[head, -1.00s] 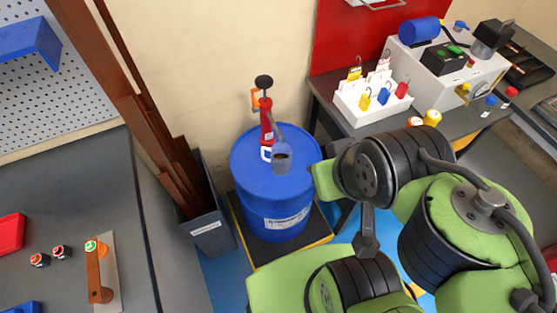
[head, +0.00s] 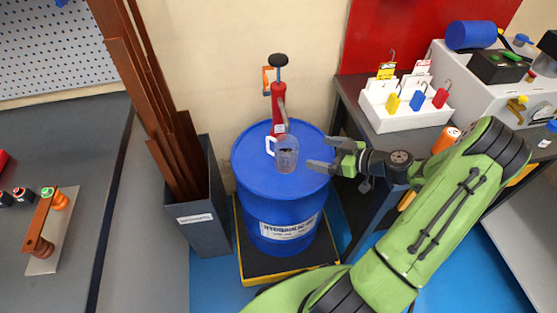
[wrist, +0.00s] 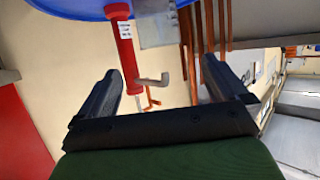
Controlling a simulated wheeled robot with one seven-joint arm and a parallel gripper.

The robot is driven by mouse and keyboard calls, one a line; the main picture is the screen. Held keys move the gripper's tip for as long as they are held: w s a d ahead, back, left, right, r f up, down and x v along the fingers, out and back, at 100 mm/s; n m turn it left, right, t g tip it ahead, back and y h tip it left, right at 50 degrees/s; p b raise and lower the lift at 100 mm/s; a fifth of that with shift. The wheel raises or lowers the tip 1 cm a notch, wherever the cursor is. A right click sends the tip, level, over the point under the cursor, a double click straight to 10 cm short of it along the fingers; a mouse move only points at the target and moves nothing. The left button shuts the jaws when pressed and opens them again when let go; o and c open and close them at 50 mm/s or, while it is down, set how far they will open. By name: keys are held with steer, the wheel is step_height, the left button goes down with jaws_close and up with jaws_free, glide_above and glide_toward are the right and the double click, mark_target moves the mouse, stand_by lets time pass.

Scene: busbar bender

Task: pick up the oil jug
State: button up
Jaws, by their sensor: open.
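The oil jug (head: 286,155) is a clear grey, see-through jug with a pale handle on its left side. It stands upright on top of the blue drum (head: 280,200), in front of the red hand pump (head: 279,110). My gripper (head: 322,154) is open and empty, just right of the jug at about its height, with its fingers pointing left toward it. A gap shows between the fingertips and the jug. In the wrist view the jug (wrist: 156,24) is at the top edge, partly cut off, beyond and between the open fingers (wrist: 160,67).
The pump stands close behind the jug. A grey bin (head: 205,222) of brown bars is left of the drum. A dark bench (head: 420,140) with a white padlock rack (head: 400,108) is to the right, near my arm. The drum top left of the jug is clear.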

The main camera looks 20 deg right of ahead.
mark_target(277, 143)
steer(key=b+x, duration=0.2)
steer(key=x, duration=1.3)
steer(key=shift+r+b, duration=0.15)
steer(key=shift+b, duration=0.15)
steer(key=shift+r, duration=0.1)
steer(key=c, duration=1.7)
steer(key=shift+o, duration=0.2)
steer(key=shift+r, duration=0.1)
steer(key=shift+r+p, duration=0.7)
steer(key=shift+r, duration=1)
steer(key=s+d+p, duration=0.1)
steer(key=s+d, duration=0.9)
steer(key=s, duration=0.5)
